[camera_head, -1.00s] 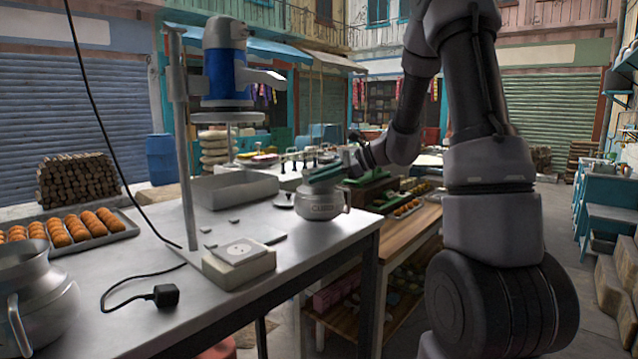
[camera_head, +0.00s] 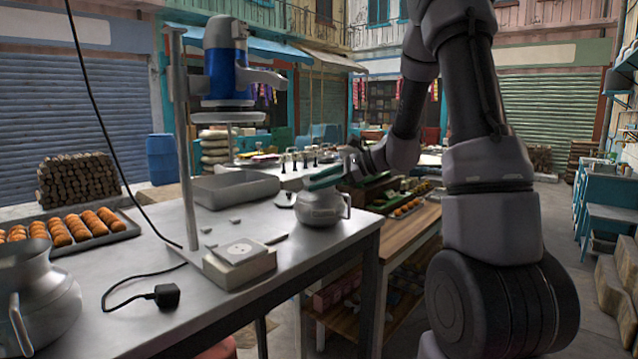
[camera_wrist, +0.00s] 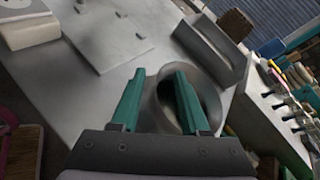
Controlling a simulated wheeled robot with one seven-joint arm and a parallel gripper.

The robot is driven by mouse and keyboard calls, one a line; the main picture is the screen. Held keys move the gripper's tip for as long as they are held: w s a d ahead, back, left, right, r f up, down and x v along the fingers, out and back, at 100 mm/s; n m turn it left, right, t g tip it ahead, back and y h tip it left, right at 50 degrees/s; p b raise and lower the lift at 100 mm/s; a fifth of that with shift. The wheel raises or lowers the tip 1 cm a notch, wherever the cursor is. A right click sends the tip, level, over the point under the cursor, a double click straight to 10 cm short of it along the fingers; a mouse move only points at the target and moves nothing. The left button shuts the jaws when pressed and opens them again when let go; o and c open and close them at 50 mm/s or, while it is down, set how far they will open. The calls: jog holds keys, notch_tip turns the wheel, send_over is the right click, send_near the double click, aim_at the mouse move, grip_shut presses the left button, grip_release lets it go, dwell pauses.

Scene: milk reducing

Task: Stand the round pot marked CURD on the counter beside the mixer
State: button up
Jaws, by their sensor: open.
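The round grey metal pot (camera_head: 320,209) stands upright on the steel counter (camera_head: 215,300), near its right edge, with a handle on its right. Its marking is not readable now. The mixer (camera_head: 228,75), with a blue motor, hangs on a post to the pot's left; its pale base (camera_head: 240,265) is on the counter. My gripper (camera_head: 318,181) is at the pot's top with its green fingers open. In the wrist view my gripper (camera_wrist: 160,92) has fingers spread over the pot (camera_wrist: 168,88), one across its dark opening. I cannot tell whether they touch it.
A grey tray (camera_head: 232,190) lies behind the pot. A larger pot (camera_head: 38,300) stands at front left, with a plug (camera_head: 165,295) and cord nearby. A tray of orange food (camera_head: 65,235) is at far left. The counter's front middle is mostly clear.

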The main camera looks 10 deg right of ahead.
jog(key=v, duration=1.1)
jog(key=s+a+r+n+h, duration=0.1)
jog(key=s+r+n+h, duration=0.1)
jog(key=s, duration=0.5)
jog(key=s+a+r+n+h, duration=0.1)
jog(key=s+r+n+h, duration=0.1)
jog(key=s+n+h, duration=0.2)
jog(key=s+a+r+n+t+h, duration=0.1)
jog(key=s+n+h, duration=0.3)
jog(key=s+n, duration=0.4)
jog(key=s+a+r, duration=0.1)
jog(key=s, duration=0.3)
jog(key=shift+r, duration=0.4)
